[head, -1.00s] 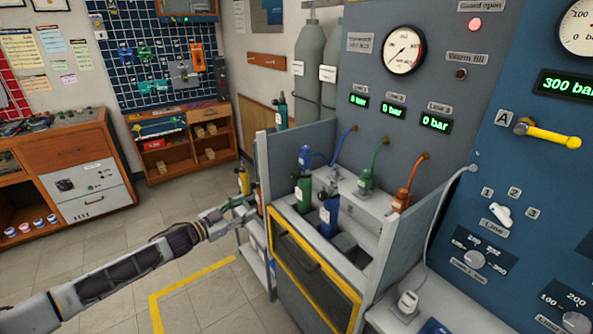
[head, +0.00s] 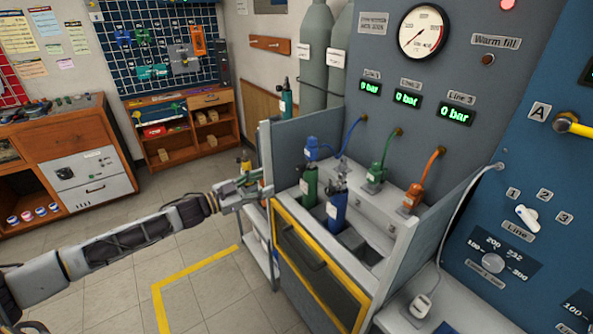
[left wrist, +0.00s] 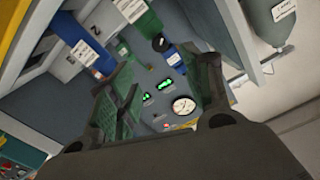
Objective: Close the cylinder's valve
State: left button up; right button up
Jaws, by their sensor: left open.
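A blue cylinder (head: 337,211) with a white label and a dark valve on top stands upright in the test bench (head: 285,225). A green cylinder (head: 309,187) stands beside it. My left gripper (head: 262,190) is at the left outer side of the bench, apart from both cylinders. In the left wrist view its two fingers (left wrist: 163,90) are spread with nothing between them. That view also shows a labelled blue cylinder (left wrist: 88,42) and a green cylinder (left wrist: 138,12) beyond the fingers. I cannot tell which cylinder the task means. My right gripper is out of view.
The bench's grey side wall (head: 298,142) stands between my left gripper and the cylinder bay. Blue, green and orange hose fittings (head: 413,196) line the bench back. The floor at left is clear.

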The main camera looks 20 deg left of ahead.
pick_arm(q)
jog(key=shift+w+d, duration=0.15)
send_near(298, 169)
jog(key=shift+x, duration=0.9)
jog(key=shift+p+x, duration=0.3)
jog(key=shift+x, duration=2.7)
jog(key=shift+w+d+r, duration=0.15)
jog(key=shift+w+d, duration=0.3)
jog(key=shift+w, duration=0.05)
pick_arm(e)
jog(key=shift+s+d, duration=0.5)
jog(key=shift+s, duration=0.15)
pick_arm(q)
jog(key=shift+c, duration=0.4)
jog(key=c, duration=1)
